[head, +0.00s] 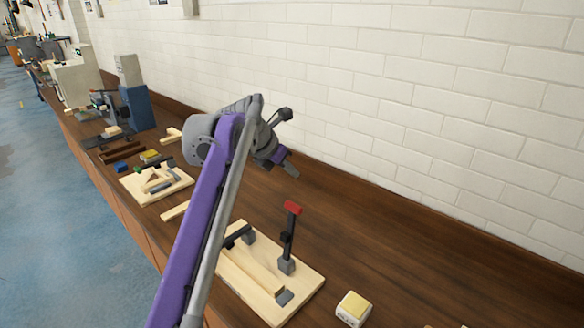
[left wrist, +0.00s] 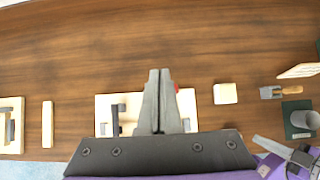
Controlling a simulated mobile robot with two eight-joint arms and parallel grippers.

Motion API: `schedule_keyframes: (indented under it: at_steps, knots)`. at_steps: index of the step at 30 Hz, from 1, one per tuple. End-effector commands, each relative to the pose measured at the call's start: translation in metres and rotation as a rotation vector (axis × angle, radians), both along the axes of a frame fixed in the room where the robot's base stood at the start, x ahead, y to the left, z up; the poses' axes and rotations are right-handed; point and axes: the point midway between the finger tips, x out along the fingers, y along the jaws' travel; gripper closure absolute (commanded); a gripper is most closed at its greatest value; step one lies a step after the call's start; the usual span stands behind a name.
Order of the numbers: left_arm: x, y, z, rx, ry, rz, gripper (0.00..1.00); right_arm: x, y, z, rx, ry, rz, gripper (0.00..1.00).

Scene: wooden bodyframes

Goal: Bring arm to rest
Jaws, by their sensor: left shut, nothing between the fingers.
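My left arm, purple and grey, reaches up across the middle of the head view. Its gripper (head: 290,168) is above the bench near the white wall, shut and empty. In the left wrist view the two fingers (left wrist: 160,80) lie together with nothing between them. Below them is a wooden board (left wrist: 187,102) with dark fittings. In the head view this board (head: 308,288) carries a beam and an upright dark post with a red top (head: 292,208).
A brown bench (head: 400,265) runs along a white block wall (head: 400,90). A second board (head: 180,187) with wooden pieces and a blue stand (head: 137,107) are farther left. A brush (left wrist: 280,92) lies right in the wrist view.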

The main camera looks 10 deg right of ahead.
Motion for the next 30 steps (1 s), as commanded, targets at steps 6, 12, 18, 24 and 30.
schedule_keyframes:
  at_steps: [6,12,18,24,30]
  knots:
    - [0.001,-0.003,0.004,0.001,0.004,0.0,1.0,-0.002,0.0,-0.003,0.0,0.004,0.0,1.0]
    - [0.001,-0.003,0.005,0.0,0.003,0.0,1.0,-0.002,0.0,-0.003,0.0,0.003,0.0,1.0]
    - [-0.001,0.002,0.005,0.018,-0.014,-0.018,1.0,-0.002,0.0,-0.003,0.0,0.003,0.0,1.0]
    - [-0.022,0.056,0.0,0.196,-0.183,-0.22,1.0,-0.002,0.0,-0.003,0.0,0.003,0.0,1.0]
    - [-0.077,0.137,-0.031,0.503,-0.407,-0.569,1.0,-0.002,0.0,-0.003,0.0,0.003,0.0,1.0]
